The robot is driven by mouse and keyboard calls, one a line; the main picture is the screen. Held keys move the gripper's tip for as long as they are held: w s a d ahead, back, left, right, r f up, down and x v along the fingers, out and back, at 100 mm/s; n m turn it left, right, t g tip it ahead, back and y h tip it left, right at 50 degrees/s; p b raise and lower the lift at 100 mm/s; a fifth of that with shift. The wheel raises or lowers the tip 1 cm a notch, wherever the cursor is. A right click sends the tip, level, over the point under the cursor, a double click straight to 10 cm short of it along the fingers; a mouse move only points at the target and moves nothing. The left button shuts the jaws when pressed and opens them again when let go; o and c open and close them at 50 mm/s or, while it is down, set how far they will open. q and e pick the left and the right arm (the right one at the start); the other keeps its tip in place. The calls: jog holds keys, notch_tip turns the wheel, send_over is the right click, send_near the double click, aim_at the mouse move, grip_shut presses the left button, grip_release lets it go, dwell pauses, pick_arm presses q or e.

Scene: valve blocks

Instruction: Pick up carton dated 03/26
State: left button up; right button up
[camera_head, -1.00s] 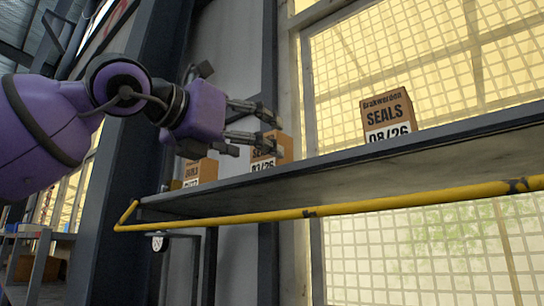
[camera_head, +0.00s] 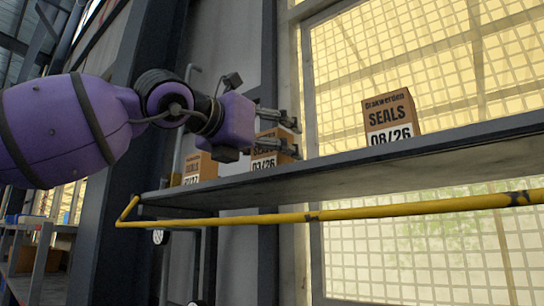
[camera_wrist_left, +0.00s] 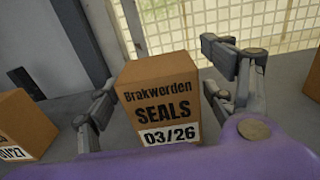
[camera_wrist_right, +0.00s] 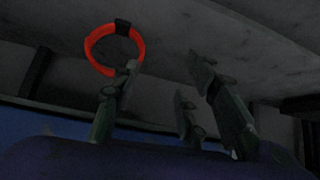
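The carton dated 03/26 (camera_head: 268,160) stands on the shelf, partly hidden behind my left gripper in the head view. In the left wrist view the same brown carton (camera_wrist_left: 160,105) shows its "Brakwerden SEALS 03/26" face upright. My left gripper (camera_head: 294,137) is open, with one finger on each side of the carton; it also shows in the left wrist view (camera_wrist_left: 165,98). A gap shows between the carton and the right finger; whether the left finger touches is unclear. My right gripper (camera_wrist_right: 160,100) is open and empty in the dark right wrist view.
The shelf (camera_head: 345,170) has a yellow rail (camera_head: 400,204) along its front below the edge. A carton dated 08/26 (camera_head: 390,116) stands to the right. Another carton (camera_head: 200,167) stands left of the 03/26 one. A red-orange ring (camera_wrist_right: 98,50) shows near my right gripper.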

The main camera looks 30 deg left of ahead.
pick_arm(q)
jog(key=c, duration=1.3)
jog(key=shift+r, duration=0.1)
jog(key=shift+c, duration=0.2)
